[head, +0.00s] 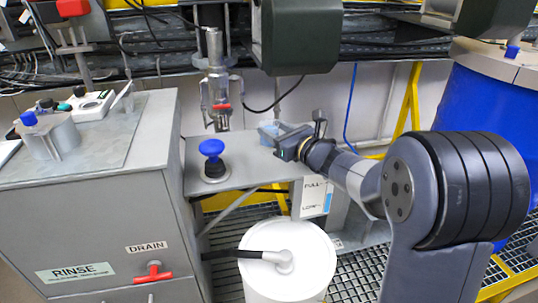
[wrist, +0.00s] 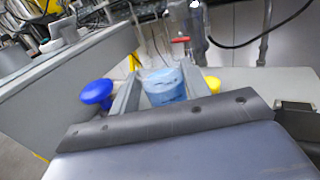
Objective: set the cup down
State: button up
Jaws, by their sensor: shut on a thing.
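The cup (wrist: 163,85) is small and clear with light blue contents. In the wrist view it sits between the two fingers of my gripper (wrist: 158,88), which is shut on it. In the head view my gripper (head: 283,140) is over the right part of a grey shelf (head: 240,172), and the cup (head: 268,131) shows at its tip. The cup looks close to upright. Its base is hidden, so I cannot tell whether it touches the shelf.
A blue mushroom button (head: 211,148) stands on the shelf left of the cup. A metal valve with a red handle (head: 222,106) hangs behind. A grey rinse cabinet (head: 100,200) is at left. A white drum (head: 288,265) stands below. The shelf between button and cup is clear.

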jog(key=shift+f, duration=3.6)
jog(key=shift+f+b, duration=0.15)
jog(key=shift+b, duration=0.4)
jog(key=o, duration=1.1)
jog(key=shift+s+d+r+p, duration=0.1)
jog(key=shift+d+r+p, duration=0.1)
jog(key=shift+p, duration=0.15)
jog(key=b+v, duration=0.1)
jog(key=v, duration=1)
jog(key=shift+s+d, duration=0.15)
jog(key=shift+s, duration=0.15)
